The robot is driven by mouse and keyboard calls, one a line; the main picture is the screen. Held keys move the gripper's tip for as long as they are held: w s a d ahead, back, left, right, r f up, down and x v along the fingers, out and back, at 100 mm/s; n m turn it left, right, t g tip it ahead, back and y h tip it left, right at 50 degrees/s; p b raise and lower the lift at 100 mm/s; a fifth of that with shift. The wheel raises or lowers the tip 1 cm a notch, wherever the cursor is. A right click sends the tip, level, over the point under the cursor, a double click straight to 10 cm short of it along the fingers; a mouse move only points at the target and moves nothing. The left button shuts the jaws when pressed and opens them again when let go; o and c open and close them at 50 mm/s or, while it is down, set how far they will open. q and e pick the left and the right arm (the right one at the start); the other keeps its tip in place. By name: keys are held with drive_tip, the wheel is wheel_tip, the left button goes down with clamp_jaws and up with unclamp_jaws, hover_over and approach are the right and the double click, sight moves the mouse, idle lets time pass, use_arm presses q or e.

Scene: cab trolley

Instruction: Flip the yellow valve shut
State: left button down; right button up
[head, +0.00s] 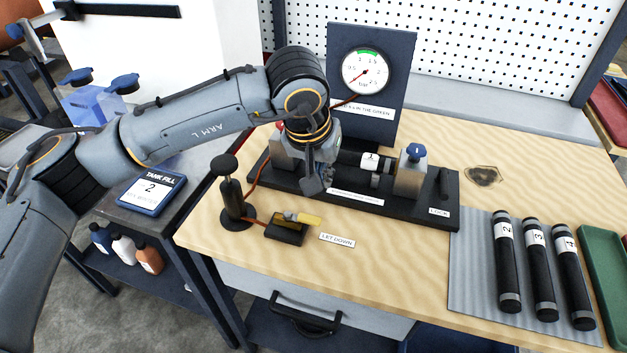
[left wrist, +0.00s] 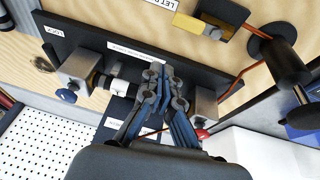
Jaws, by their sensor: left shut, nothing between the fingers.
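The yellow valve (head: 308,220) is a small lever on a brass body, set on a dark block near the bench's front left edge. Its lever points right, and a "LET DOWN" label (head: 337,240) lies beside it. Part of the valve also shows at the top of the left wrist view (left wrist: 216,22). My left gripper (head: 313,188) points down over the black fixture, behind the valve and apart from it. Its fingers are shut and empty, and they meet in the left wrist view (left wrist: 162,76). My right gripper is in neither view.
A black hand pump (head: 233,205) stands just left of the valve. The black fixture (head: 440,213) holds a cartridge (head: 372,162) and a blue-knobbed block (head: 412,172). A pressure gauge (head: 365,71) stands behind. Several black cylinders (head: 540,270) lie at right. Bench right of the label is clear.

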sight(302, 218)
use_arm(q)
drive_tip(key=shift+y, duration=0.4)
drive_tip(key=x, duration=0.3)
drive_tip(key=w+a+p+x, duration=0.1)
drive_tip(key=x, duration=0.2)
drive_tip(key=p+x, duration=0.1)
drive_tip(key=x, duration=0.2)
drive_tip(key=shift+w+a, duration=0.15)
drive_tip(key=shift+w, duration=0.1)
drive_tip(key=s, duration=0.1)
drive_tip(key=s+p, duration=0.1)
drive_tip(key=s+a+p, duration=0.1)
drive_tip(key=shift+s+r, duration=0.1)
drive_tip(key=shift+r, duration=0.15)
drive_tip(key=shift+s+a, duration=0.15)
drive_tip(key=shift+s, duration=0.2)
drive_tip(key=shift+f, duration=0.1)
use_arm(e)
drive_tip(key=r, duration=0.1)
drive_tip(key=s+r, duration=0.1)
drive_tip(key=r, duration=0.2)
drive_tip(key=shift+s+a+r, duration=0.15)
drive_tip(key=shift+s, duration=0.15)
use_arm(q)
drive_tip(key=shift+w, duration=0.1)
